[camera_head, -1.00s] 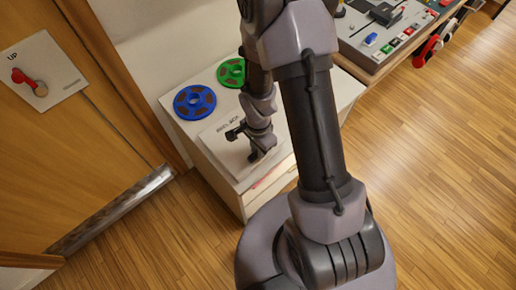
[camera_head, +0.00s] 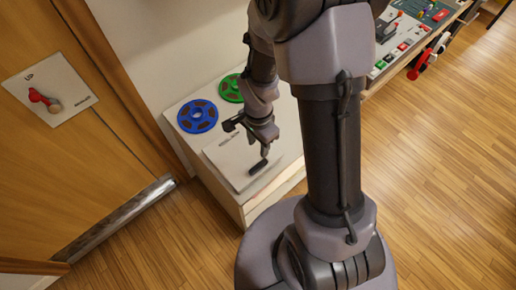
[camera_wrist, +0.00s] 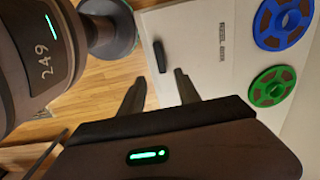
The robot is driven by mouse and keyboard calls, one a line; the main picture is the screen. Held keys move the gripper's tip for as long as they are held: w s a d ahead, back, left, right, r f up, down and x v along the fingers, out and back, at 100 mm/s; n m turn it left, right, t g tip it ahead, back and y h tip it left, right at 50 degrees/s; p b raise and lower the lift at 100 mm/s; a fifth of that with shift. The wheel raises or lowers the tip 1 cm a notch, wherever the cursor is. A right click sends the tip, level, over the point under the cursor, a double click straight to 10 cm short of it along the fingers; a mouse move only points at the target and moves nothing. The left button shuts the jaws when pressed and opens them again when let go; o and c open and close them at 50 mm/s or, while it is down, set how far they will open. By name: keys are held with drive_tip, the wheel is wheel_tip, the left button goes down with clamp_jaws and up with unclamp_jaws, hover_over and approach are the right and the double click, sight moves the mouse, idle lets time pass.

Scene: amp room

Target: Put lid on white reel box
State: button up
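A flat white lid (camera_head: 232,168) with dark lettering and a black bar handle (camera_head: 258,167) lies on top of the white cabinet. It also shows in the wrist view (camera_wrist: 195,50), with its handle (camera_wrist: 160,56) just beyond the fingertips. Any white reel box under the lid is hidden or cannot be told apart from it, so I cannot tell how the lid is seated. My gripper (camera_head: 264,150) is just above the handle, apart from it. In the wrist view my gripper (camera_wrist: 160,76) is open, with nothing between its fingers.
A blue reel (camera_head: 197,116) and a green reel (camera_head: 230,88) lie on the white cabinet (camera_head: 262,206) behind the lid. A wooden door with a switch plate (camera_head: 50,89) is at left. A control desk (camera_head: 415,35) stands at upper right. The wooden floor at right is clear.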

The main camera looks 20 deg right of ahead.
wheel_tip(320, 180, up, 13)
drive_tip(key=a+n+t, duration=0.2)
drive_tip(key=n, duration=0.1)
drive_tip(key=s+a+r+n+t+y, duration=0.1)
drive_tip(key=s+a+r+n+t, duration=0.1)
drive_tip(key=s+r, duration=0.3)
drive_tip(key=s+a+r+n+t+y, duration=0.1)
drive_tip(key=s+a+r+n, duration=0.1)
drive_tip(key=s+r+n, duration=0.3)
wheel_tip(320, 180, up, 4)
drive_tip(key=shift+s+a+f+t, duration=0.1)
drive_tip(key=shift+s+a+t, duration=0.2)
drive_tip(key=shift+t, duration=0.1)
wheel_tip(320, 180, down, 8)
drive_tip(key=b, duration=0.8)
drive_tip(key=shift+f, duration=0.15)
